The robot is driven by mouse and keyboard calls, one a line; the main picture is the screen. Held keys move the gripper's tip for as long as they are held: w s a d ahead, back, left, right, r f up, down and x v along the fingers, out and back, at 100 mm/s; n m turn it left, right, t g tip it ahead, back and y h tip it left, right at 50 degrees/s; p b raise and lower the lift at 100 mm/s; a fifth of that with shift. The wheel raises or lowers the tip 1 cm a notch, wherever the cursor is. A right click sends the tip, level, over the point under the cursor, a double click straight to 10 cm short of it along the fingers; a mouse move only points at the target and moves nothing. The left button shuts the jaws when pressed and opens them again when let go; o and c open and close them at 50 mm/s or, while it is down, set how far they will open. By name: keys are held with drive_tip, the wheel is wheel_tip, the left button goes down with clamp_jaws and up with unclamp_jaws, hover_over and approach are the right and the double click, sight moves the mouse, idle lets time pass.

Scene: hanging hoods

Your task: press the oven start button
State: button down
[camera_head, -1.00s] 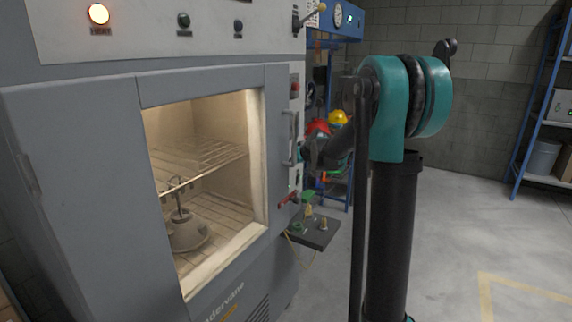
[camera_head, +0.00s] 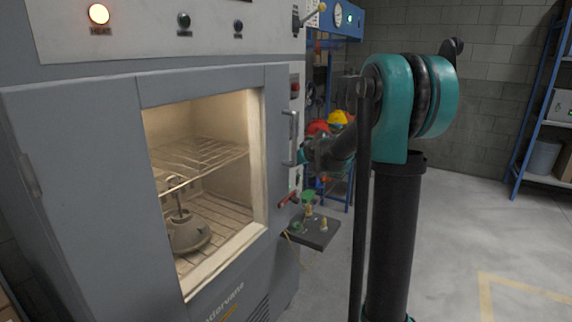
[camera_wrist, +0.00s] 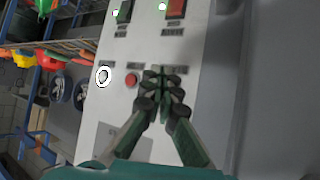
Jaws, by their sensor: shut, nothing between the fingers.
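The grey oven (camera_head: 105,165) fills the left of the head view, with a lit interior behind its window. Its side control panel (camera_wrist: 125,45) faces the wrist camera. This panel carries a green switch (camera_wrist: 124,12), a red-orange switch (camera_wrist: 175,9), a white-ringed round control (camera_wrist: 103,76) and a small red button (camera_wrist: 129,82). Their labels are too blurred to read, so I cannot tell which is the start button. My gripper (camera_wrist: 163,82) is shut and empty, its tips over the panel just right of the red button. Contact cannot be told. The fingers are not clear in the head view.
A door handle (camera_head: 293,138) stands out near the panel. Below it are a red-handled valve (camera_head: 288,198) and a small dark shelf with fittings (camera_head: 317,234). Blue racks stand behind, with red and yellow helmets (camera_head: 338,117). Floor at right is open.

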drive_tip(key=s+d, duration=0.1)
drive_tip(key=d, duration=0.1)
drive_tip(key=s+d, duration=0.2)
idle(0.4)
idle(0.5)
drive_tip(key=s+d+f+m+g+h, duration=0.1)
drive_tip(key=s+f, duration=0.5)
drive_tip(key=s, duration=0.7)
drive_tip(key=s+f+m+g+h, duration=0.1)
drive_tip(key=s+f, duration=0.5)
drive_tip(key=s, duration=0.7)
drive_tip(key=s+d+f+m+g+h, duration=0.1)
drive_tip(key=s+f, duration=0.6)
drive_tip(key=s, duration=0.7)
drive_tip(key=m+g+h, duration=0.1)
drive_tip(key=g, duration=0.1)
drive_tip(key=shift+d+m+g, duration=0.35)
drive_tip(key=shift+m+g, duration=0.05)
